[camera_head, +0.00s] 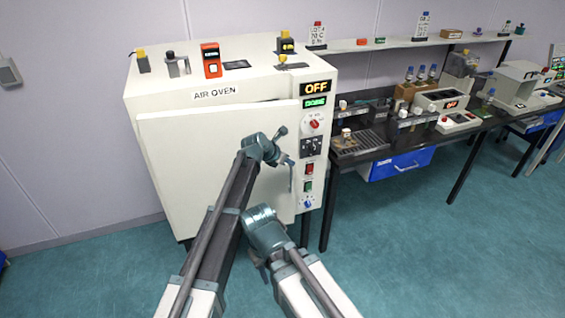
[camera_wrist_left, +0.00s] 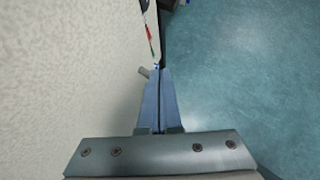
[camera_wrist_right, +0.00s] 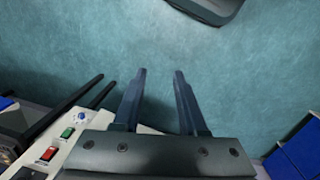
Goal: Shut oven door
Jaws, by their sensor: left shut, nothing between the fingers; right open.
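The air oven (camera_head: 230,75) is a white box with a broad white door (camera_head: 190,150) on its front. The door's top edge stands out slightly from the body, but I cannot tell how wide any gap is. My left gripper (camera_head: 291,180) is shut and empty in front of the door's right part, near the control panel. In the left wrist view the shut fingers (camera_wrist_left: 160,75) lie beside the cream door surface (camera_wrist_left: 70,80); contact is unclear.
The oven's control panel (camera_head: 312,150) reads OFF and DONE, with knobs and switches. A black bench (camera_head: 345,155) with instruments and a blue drawer (camera_head: 400,164) stands to the right. The teal floor (camera_head: 430,260) in front is clear.

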